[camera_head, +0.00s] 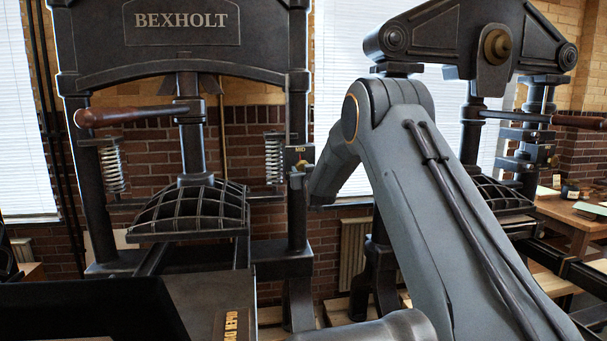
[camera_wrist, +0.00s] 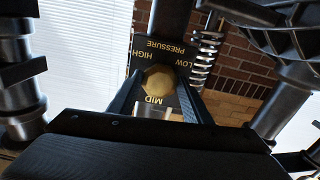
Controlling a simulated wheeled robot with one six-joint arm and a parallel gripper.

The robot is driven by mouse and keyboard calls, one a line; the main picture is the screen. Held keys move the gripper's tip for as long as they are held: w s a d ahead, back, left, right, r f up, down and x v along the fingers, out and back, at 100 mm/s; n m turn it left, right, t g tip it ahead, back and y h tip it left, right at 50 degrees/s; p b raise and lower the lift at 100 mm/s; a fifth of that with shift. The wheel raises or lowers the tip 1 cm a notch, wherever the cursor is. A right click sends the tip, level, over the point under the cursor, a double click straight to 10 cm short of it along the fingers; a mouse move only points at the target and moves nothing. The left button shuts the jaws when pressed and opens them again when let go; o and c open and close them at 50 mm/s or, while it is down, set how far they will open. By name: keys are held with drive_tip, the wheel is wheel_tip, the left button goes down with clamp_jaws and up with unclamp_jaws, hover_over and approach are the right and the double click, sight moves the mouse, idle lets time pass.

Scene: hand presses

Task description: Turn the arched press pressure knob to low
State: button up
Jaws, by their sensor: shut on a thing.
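The arched press (camera_head: 190,80), black with BEXHOLT on its crown, stands at the left in the head view. In the wrist view the plate (camera_wrist: 172,47) appears upside down, marked PRESSURE, LOW, MID and HIGH. The brass faceted knob (camera_wrist: 158,78) sits at its centre. My gripper (camera_wrist: 160,92) is shut on the knob, one finger on each side. I cannot tell which mark the knob points to. In the head view my arm's forearm hides most of the gripper.
A second black press (camera_head: 470,50) stands at the right, partly behind my arm. A lever with a wooden handle (camera_head: 98,117) reaches across the arched press. Coil springs (camera_head: 274,158) hang close to the plate. A wooden table (camera_head: 570,215) with papers is at the far right.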

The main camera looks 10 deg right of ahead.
drive_tip(key=n+b, duration=1.9)
drive_tip(key=n, duration=0.4)
drive_tip(key=shift+d+r, duration=0.1)
idle(0.5)
drive_tip(key=o, duration=1.1)
drive_tip(key=shift+c, duration=0.2)
drive_tip(key=shift+r, duration=0.1)
drive_tip(key=s+b, duration=0.1)
drive_tip(key=s, duration=0.7)
drive_tip(key=shift+b, duration=0.3)
drive_tip(key=shift+w, duration=0.1)
